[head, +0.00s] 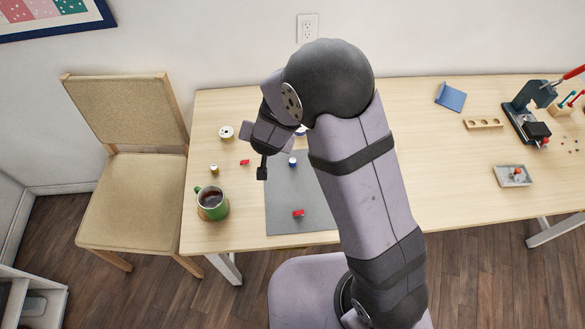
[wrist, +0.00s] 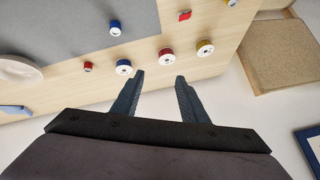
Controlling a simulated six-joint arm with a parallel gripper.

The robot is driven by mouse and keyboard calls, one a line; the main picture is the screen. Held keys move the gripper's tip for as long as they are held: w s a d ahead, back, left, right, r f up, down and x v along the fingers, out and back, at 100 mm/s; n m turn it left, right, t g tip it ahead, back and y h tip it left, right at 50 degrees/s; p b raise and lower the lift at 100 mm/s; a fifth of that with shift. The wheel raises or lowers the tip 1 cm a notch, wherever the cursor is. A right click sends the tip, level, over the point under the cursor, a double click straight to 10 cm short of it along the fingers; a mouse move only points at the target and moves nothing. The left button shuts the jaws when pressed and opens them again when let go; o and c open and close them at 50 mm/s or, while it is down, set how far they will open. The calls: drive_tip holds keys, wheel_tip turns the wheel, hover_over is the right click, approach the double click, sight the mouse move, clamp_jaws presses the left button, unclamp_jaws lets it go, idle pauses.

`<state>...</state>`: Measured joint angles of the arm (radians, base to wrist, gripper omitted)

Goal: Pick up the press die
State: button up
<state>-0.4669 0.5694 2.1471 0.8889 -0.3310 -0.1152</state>
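I cannot tell for sure which small piece is the press die. A small blue cylinder with a pale top (head: 292,161) stands on the grey mat; it also shows in the wrist view (wrist: 115,28). In the wrist view a small red piece (wrist: 88,67) sits beside the blue-and-white spool (wrist: 123,67). My gripper (wrist: 159,76) is open and empty, above the back of the table. My arm hides part of the table in the head view.
A red-and-white spool (wrist: 166,55) and a yellow-and-white spool (wrist: 205,47) stand nearby. A green mug (head: 211,203) stands at the front left, near a small gold spool (head: 214,169). A press (head: 527,118), a wooden holder (head: 483,124) and a grey tray (head: 503,182) are at right.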

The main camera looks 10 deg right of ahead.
sight(294, 159)
drive_tip(key=f+h+b, duration=0.1)
drive_tip(key=f, duration=0.2)
drive_tip(key=f+m+t+h+b, duration=0.1)
drive_tip(key=f+h, duration=0.1)
drive_tip(key=f, duration=0.1)
drive_tip(key=f+m+t+h+b, duration=0.1)
drive_tip(key=f, duration=0.3)
drive_tip(key=shift+w+d+h+b, duration=0.2)
drive_tip(key=shift+h+b, duration=0.1)
drive_tip(key=s+d+f+h, duration=0.1)
drive_tip(key=s+f+m+h+b, duration=0.1)
drive_tip(key=s+d+f+h+b, duration=0.1)
drive_tip(key=s+h, duration=0.1)
drive_tip(key=shift+d+f+m+t, duration=0.3)
drive_tip(key=shift+d, duration=0.05)
drive_tip(key=shift+s+d+h, duration=0.1)
drive_tip(key=shift+d+h, duration=0.05)
drive_tip(key=shift+h, duration=0.15)
drive_tip(key=shift+p+x, duration=0.65)
drive_tip(key=shift+x, duration=0.8)
drive_tip(key=shift+p+x, duration=0.85)
drive_tip(key=shift+x, duration=1.35)
drive_tip(key=shift+r, duration=0.1)
clamp_jaws()
